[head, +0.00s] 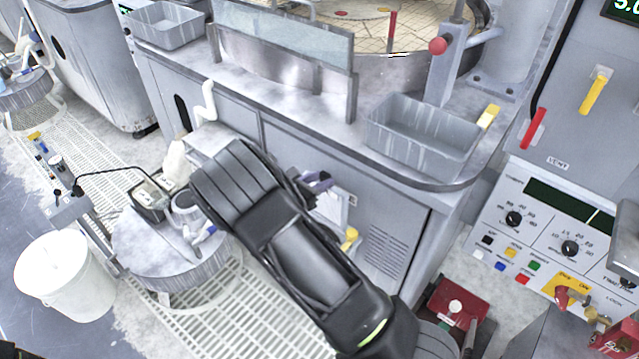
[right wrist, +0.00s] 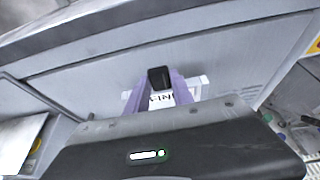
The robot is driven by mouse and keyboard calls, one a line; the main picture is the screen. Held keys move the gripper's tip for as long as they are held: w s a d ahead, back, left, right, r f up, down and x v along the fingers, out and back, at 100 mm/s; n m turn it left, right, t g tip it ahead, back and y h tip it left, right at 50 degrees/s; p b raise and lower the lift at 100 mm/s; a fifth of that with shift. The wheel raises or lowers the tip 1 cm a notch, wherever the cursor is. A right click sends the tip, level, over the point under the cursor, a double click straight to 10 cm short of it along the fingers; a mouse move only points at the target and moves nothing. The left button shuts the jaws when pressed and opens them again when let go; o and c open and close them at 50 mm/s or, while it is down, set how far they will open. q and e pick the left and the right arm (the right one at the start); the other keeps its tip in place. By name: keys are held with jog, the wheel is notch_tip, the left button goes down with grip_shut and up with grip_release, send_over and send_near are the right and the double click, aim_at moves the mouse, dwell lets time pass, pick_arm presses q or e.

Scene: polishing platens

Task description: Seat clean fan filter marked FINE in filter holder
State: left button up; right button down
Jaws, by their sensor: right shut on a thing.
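My right gripper (head: 318,183) reaches in front of the cabinet below the large polishing machine, its purple fingers partly hidden behind my arm. In the right wrist view the fingers (right wrist: 168,92) are shut on a black tab. Directly behind them is a white piece with dark lettering (right wrist: 162,99), which looks like the fan filter marked FINE; the fingers cover part of the word. In the head view a pale panel (head: 333,212) shows just below the fingers, but I cannot tell whether it is filter or holder. I cannot make out the filter holder clearly. My left gripper is not in view.
A grey bin (head: 424,138) stands on the machine's ledge. A louvred vent (head: 386,257) is on the cabinet front. A round stand (head: 170,262) with bottles and a white bucket (head: 65,277) are at left. A red box (head: 455,303) and a control panel (head: 545,235) are at right.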

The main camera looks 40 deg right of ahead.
aim_at(325, 197)
jog(key=shift+r, duration=0.1)
jog(key=shift+r+p, duration=0.35)
jog(key=shift+p, duration=0.05)
notch_tip(325, 197, down, 6)
jog(key=b, duration=0.5)
